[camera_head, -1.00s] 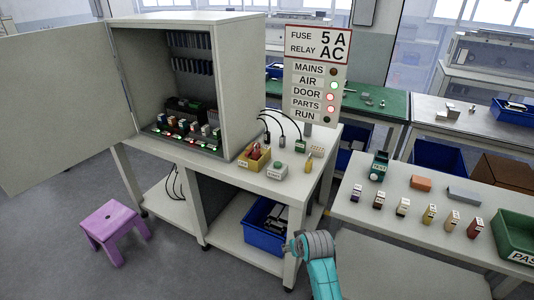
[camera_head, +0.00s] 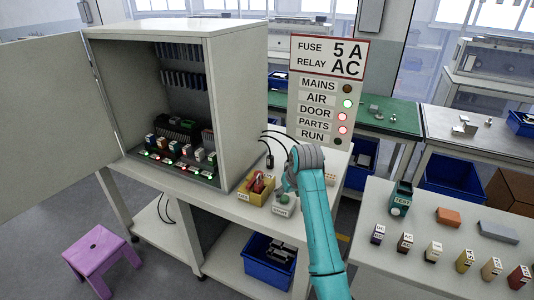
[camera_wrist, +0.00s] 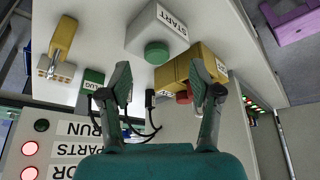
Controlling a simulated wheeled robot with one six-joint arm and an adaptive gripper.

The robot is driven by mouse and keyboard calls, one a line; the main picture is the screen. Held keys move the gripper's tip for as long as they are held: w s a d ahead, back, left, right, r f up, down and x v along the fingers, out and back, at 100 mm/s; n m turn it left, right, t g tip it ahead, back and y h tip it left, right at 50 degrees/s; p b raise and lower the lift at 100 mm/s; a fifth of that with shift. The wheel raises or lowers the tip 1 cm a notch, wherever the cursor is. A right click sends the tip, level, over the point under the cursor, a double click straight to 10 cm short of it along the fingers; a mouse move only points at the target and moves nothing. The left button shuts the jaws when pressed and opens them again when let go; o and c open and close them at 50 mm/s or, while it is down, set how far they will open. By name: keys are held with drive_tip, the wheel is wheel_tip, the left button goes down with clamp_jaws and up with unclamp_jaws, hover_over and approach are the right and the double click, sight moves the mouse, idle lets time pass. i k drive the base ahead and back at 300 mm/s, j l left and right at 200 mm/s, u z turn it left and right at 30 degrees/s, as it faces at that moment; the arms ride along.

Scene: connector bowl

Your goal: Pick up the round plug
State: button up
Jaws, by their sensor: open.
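Cabled plugs lie on the cabinet bench (camera_head: 228,203). A small black plug (camera_head: 270,160) on a cable stands there in the head view, and a black plug (camera_wrist: 150,97) shows beyond my fingers in the wrist view. A green block-shaped plug (camera_wrist: 93,80) with partly readable lettering lies by the left finger. I cannot tell for sure which plug is the round one; another cable end is hidden behind my arm in the head view. My gripper (camera_wrist: 158,72) is open and empty above the bench, its fingers apart from the plugs.
A START box (camera_wrist: 160,30) with a green button and a yellow box (camera_wrist: 203,62) with a red part are close to my fingers. A brass-coloured piece (camera_wrist: 65,35) stands at left. The sign panel (camera_head: 325,90) rises behind. The side table (camera_head: 365,245) holds several small blocks.

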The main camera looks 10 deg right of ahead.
sight(269, 159)
drive_tip(key=i, duration=0.85)
